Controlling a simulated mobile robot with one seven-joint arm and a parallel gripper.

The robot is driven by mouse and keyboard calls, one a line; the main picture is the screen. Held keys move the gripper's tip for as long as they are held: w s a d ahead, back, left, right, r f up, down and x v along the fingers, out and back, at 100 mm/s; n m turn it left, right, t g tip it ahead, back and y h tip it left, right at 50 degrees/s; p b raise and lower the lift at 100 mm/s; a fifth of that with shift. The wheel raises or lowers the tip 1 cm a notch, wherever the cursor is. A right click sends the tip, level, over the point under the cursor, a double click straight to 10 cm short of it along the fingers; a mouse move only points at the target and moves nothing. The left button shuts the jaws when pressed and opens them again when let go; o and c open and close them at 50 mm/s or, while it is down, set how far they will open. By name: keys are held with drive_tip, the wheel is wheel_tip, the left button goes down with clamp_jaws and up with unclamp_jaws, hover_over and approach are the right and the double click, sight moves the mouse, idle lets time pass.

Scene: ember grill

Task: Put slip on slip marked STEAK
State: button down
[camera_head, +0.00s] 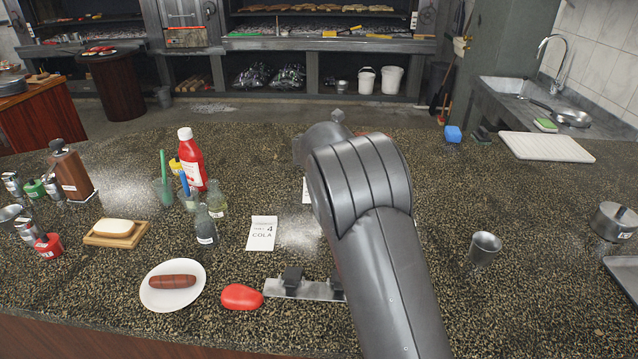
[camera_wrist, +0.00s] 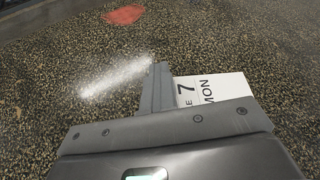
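A white slip (camera_head: 262,233) reading "4" and "COLA" lies flat on the dark speckled counter, left of my arm. The white edge of another slip (camera_head: 305,190) shows behind my arm; its print is hidden. In the wrist view, a white slip (camera_wrist: 212,88) shows a "7" and letters ending in "MON", partly covered by my gripper (camera_wrist: 158,85). Whether this slip is held or lies under the gripper cannot be told. In the head view my gripper is hidden behind my arm. No word STEAK is readable in either view.
A sausage lies on a white plate (camera_head: 151,295), beside a red lump (camera_head: 241,296) and a metal holder with black clips (camera_head: 292,284). Bottles, including a red one (camera_head: 191,160), stand left. A metal cup (camera_head: 484,248) stands right. Counter between cup and white board (camera_head: 545,148) is clear.

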drive_tip(key=a+n+t+y, duration=0.2)
drive_tip(key=a+n+y, duration=0.1)
drive_tip(key=n+y, duration=0.3)
hover_over(298, 189)
wheel_tip(298, 189, down, 9)
drive_tip(key=shift+d+r, duration=0.1)
drive_tip(key=shift+r, duration=0.1)
drive_tip(key=shift+a+f+m, duration=0.15)
drive_tip(key=shift+a+m, duration=0.05)
drive_tip(key=shift+m, duration=0.1)
drive_tip(key=shift+f, duration=1.95)
drive_tip(key=c, duration=2.2)
unclamp_jaws()
drive_tip(key=shift+f, duration=0.15)
drive_tip(key=c, duration=1.8)
unclamp_jaws()
drive_tip(key=shift+o, duration=0.2)
drive_tip(key=v, duration=1.2)
drive_tip(key=shift+s+d, duration=0.1)
